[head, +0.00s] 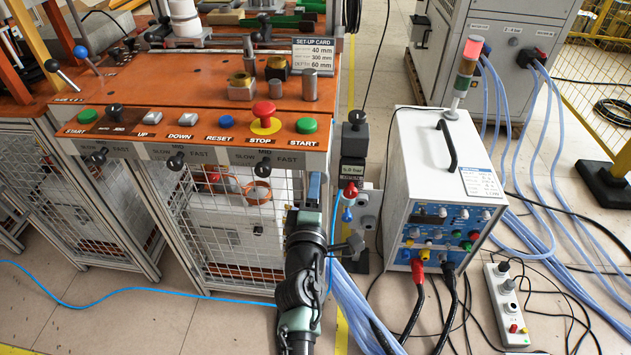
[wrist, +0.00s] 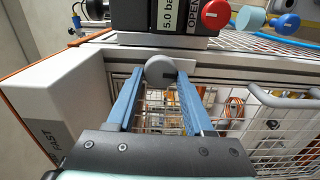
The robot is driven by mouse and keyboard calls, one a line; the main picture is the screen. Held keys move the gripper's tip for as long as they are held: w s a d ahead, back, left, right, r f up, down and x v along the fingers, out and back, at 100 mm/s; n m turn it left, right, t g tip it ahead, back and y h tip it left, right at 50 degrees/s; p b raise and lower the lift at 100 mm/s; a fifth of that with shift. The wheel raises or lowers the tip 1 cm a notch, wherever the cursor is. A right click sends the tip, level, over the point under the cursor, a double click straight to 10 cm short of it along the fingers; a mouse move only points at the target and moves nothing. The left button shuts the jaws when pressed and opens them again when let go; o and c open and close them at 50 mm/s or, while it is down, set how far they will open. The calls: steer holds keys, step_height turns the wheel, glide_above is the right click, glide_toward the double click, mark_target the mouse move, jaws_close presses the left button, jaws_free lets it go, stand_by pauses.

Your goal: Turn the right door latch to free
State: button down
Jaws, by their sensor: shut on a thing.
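The right door latch (wrist: 160,68) shows as a round grey knob at the top edge of the mesh door in the wrist view. The two blue fingers of my gripper (wrist: 160,78) are shut on it, one on each side. In the head view my gripper (head: 314,188) reaches up to the right edge of the right mesh door (head: 235,235), below the orange bench top, and the latch is hidden there. The mesh door also shows in the wrist view (wrist: 295,125). I cannot tell the latch's turned angle.
A pressure unit with a red knob (wrist: 215,15) sits close above my fingers. A white panel (wrist: 50,105) is at their left. The bench (head: 130,85) carries several buttons. A white power unit (head: 450,180) stands to the right, with cables on the floor.

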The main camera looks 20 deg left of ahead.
steer(key=shift+n, duration=0.3)
steer(key=shift+c, duration=1.5)
jaws_free()
steer(key=shift+s, duration=0.1)
steer(key=p+v, duration=0.3)
steer(key=v, duration=0.9)
steer(key=shift+s, duration=0.4)
steer(key=shift+d, duration=0.1)
